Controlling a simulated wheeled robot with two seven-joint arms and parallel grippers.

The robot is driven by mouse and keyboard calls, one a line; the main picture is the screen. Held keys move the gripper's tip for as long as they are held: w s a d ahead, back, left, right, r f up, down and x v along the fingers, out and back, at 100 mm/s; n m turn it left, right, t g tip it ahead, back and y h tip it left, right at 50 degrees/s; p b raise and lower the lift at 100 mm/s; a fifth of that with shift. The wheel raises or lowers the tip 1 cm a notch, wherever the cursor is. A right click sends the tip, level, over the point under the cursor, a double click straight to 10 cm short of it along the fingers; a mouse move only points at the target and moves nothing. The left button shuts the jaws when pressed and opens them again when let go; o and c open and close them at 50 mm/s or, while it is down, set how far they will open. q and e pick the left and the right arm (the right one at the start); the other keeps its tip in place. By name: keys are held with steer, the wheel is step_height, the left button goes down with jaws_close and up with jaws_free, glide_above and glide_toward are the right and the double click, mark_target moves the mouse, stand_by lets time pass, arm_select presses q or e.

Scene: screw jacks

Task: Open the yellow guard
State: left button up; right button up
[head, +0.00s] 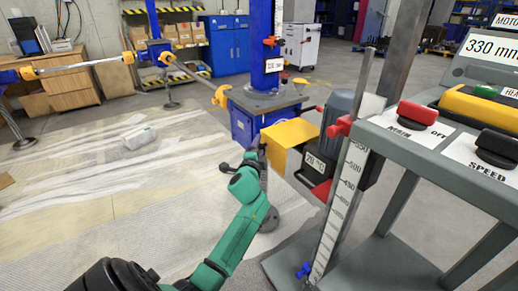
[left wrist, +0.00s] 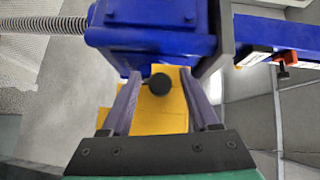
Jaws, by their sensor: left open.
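The yellow guard (head: 290,133) is a folded yellow cover beside the blue jack base (head: 243,125), left of the grey motor. In the left wrist view, the guard (left wrist: 172,118) carries a round black knob (left wrist: 159,84). My left gripper (head: 257,152) is at the guard's left side in the head view. In the left wrist view, my left gripper (left wrist: 161,75) is open, with a finger on each side of the knob and a gap visible to both. Whether the guard touches a finger cannot be told. My right gripper is out of view.
A grey control console (head: 400,155) with a red knob (head: 417,113) and a black speed knob (head: 495,148) stands at the right. An upright scale (head: 343,195) stands close to the guard's right. A blue column (head: 262,45) rises behind. The floor at left is mostly clear.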

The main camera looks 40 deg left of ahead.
arm_select(q)
jaws_close()
stand_by(1.3)
